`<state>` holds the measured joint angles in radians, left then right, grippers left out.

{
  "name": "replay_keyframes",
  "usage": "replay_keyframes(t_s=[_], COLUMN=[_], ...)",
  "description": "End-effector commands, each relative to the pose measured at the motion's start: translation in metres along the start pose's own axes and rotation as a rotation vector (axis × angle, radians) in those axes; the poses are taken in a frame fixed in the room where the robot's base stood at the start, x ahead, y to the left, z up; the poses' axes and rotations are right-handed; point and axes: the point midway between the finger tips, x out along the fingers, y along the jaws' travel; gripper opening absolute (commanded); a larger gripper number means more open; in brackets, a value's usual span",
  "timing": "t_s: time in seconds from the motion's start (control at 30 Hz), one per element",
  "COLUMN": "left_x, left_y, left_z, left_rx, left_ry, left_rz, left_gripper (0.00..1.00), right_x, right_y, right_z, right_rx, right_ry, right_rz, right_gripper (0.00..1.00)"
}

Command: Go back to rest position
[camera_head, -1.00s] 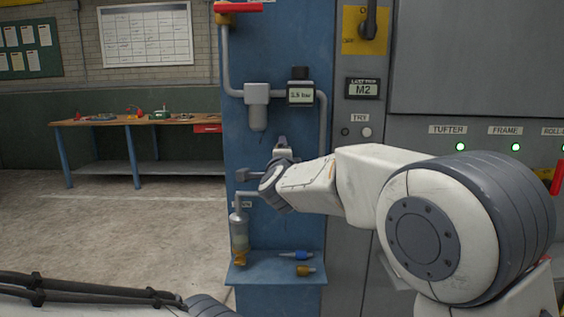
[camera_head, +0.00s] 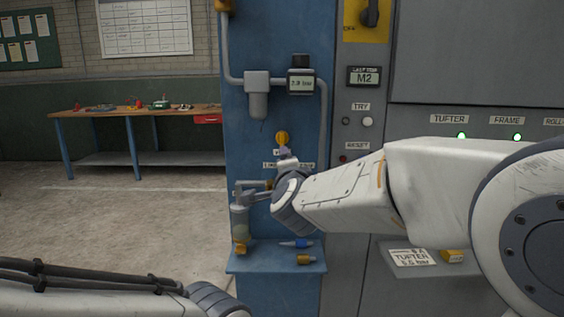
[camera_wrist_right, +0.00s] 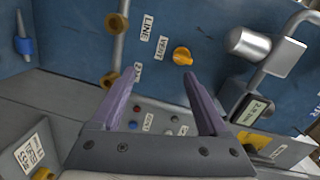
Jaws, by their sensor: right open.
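My right gripper (camera_wrist_right: 160,92) is open in the right wrist view. Its two purple fingers stand apart with nothing between them. A yellow knob (camera_wrist_right: 182,56) on the blue panel lies beyond the fingertips, and the fingers look apart from it.
The blue panel (camera_head: 240,130) carries pipes, a gauge (camera_head: 301,82) and a small shelf (camera_head: 262,260) with a blue fitting (camera_head: 296,244) and a brass fitting (camera_head: 305,260). Grey cabinets stand right. A workbench (camera_head: 140,112) stands at the back left, with open floor before it.

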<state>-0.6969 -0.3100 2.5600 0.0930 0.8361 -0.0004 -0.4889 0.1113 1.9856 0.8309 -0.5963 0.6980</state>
Motion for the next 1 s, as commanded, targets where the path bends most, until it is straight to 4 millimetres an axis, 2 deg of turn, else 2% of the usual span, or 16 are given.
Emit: replay_keyframes(t_s=[0.03,0.13,0.23,0.3,0.4,0.5,0.7,0.97,1.0], left_x=[0.0,0.0,0.0,0.0,0.0,0.0,0.0,0.0,0.0], left_y=[0.0,0.0,0.0,0.0,0.0,0.0,0.0,0.0,0.0], left_z=[0.0,0.0,0.0,0.0,0.0,0.0,0.0,0.0,0.0], left_rx=[0.0,0.0,0.0,0.0,0.0,0.0,0.0,0.0,0.0], left_ry=[0.0,0.0,0.0,0.0,0.0,0.0,0.0,0.0,0.0], left_rz=[0.0,0.0,0.0,0.0,0.0,0.0,0.0,0.0,0.0], left_gripper=[0.5,0.5,0.5,0.5,0.5,0.5,0.5,0.5,0.5], right_x=[-0.001,-0.015,-0.044,-0.068,-0.1,-0.128,-0.176,-0.234,-0.235], right_y=[0.028,0.095,0.165,0.205,0.246,0.275,0.313,0.348,0.343], right_z=[-0.008,-0.019,-0.034,-0.045,-0.057,-0.067,-0.083,-0.102,-0.094], right_rx=[-0.111,-0.375,-0.616,-0.744,-0.864,-0.944,-1.058,-1.153,-1.173], right_ry=[-0.038,-0.164,-0.316,-0.418,-0.537,-0.638,-0.802,-0.999,-1.021], right_rz=[0.065,0.221,0.389,0.487,0.595,0.672,0.787,0.906,0.889], right_gripper=[0.77,0.77,0.77,0.77,0.77,0.77,0.77,0.77,0.77])
